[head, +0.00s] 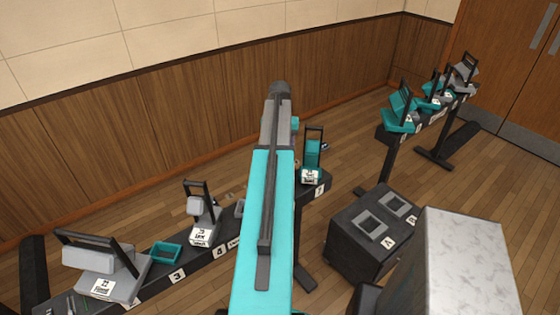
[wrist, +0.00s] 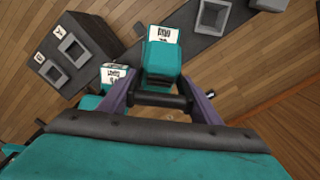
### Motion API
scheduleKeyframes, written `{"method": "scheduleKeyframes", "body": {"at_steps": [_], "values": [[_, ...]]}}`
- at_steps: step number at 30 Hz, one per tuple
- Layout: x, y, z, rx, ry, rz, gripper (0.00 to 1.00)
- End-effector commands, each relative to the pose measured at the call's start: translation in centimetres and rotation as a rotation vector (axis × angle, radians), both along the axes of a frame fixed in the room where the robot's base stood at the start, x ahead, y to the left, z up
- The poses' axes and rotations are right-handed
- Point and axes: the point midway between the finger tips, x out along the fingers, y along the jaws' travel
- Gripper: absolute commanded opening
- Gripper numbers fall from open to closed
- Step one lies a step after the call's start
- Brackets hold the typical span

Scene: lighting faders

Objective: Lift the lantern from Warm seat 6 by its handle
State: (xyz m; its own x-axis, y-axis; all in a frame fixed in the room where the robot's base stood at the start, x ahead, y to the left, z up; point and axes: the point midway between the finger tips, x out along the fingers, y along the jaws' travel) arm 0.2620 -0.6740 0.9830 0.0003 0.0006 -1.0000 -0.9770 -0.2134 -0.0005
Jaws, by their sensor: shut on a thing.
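In the wrist view, a teal lantern (wrist: 162,62) with a white printed label sits just beyond my fingers. Its dark handle bar (wrist: 160,99) crosses between the two purple-grey fingers of my gripper (wrist: 164,97), which is shut on it. The label is too small to read, and I cannot tell whether the lantern's base touches its seat. In the head view, my teal arm reaches over the dark rail (head: 222,247) and hides the held lantern and its seat.
Another teal lantern (head: 313,152) stands close by on the rail's right end. Grey lanterns (head: 202,220) (head: 110,262) and an empty teal seat (head: 163,253) lie left. A dark box with two grey sockets (head: 345,245) stands right. A second rail (head: 430,122) holds several lanterns.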

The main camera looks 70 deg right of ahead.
Motion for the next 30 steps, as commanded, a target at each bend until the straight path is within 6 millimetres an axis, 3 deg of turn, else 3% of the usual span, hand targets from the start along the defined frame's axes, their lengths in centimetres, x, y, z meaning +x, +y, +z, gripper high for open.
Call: {"method": "scheduleKeyframes", "body": {"at_steps": [11,30], "values": [[0.0,-0.1,2.7,-0.002,0.000,0.000,0.00],[0.0,-0.2,11.8,-0.004,-0.001,0.000,0.00]]}}
